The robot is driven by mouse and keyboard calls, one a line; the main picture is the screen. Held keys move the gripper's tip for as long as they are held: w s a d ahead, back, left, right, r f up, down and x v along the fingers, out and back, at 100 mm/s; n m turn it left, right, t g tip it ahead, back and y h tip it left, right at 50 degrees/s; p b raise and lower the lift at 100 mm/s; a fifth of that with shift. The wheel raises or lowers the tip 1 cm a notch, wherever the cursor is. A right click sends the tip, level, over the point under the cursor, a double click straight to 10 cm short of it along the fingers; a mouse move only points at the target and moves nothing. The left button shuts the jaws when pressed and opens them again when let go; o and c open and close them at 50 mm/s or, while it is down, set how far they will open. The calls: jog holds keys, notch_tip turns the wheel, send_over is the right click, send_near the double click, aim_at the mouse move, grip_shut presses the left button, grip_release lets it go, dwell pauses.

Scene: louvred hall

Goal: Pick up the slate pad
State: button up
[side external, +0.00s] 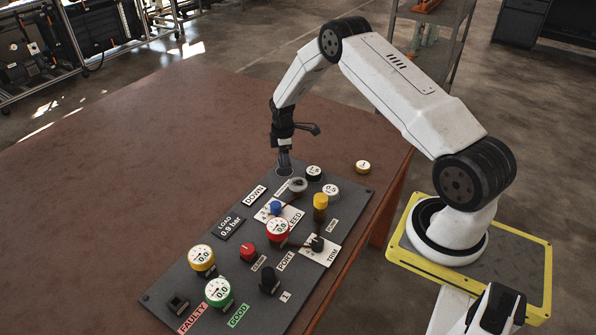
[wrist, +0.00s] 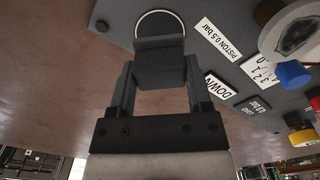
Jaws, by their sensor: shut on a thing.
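My gripper (side external: 284,148) points down over the far left corner of the dark panel (side external: 165,290). In the wrist view its fingers (wrist: 160,72) are shut on a dark slate-grey block, which looks like the slate pad (wrist: 160,62). A round dark spot with a white rim (wrist: 158,22) shows just beyond the pad. In the side view the pad (side external: 284,162) is small and dark under the fingers, close to the panel. I cannot tell whether it touches the panel.
Near the gripper stand a grey-topped round part (side external: 297,186) and a white-topped dial (side external: 314,172). Gauges, knobs and labels crowd the panel nearer the camera. The table's left side is clear.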

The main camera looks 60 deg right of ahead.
jog(key=s+a+r, duration=0.5)
jog(key=s+r, duration=0.4)
jog(key=s, duration=0.4)
jog(key=shift+r, duration=0.35)
jog(key=o, duration=0.7)
jog(key=c, duration=0.5)
jog(key=shift+w+a+r, duration=0.1)
jog(key=shift+w+a, duration=0.05)
jog(key=shift+a, duration=0.35)
jog(key=shift+w+a, duration=0.15)
jog(key=shift+a, duration=0.35)
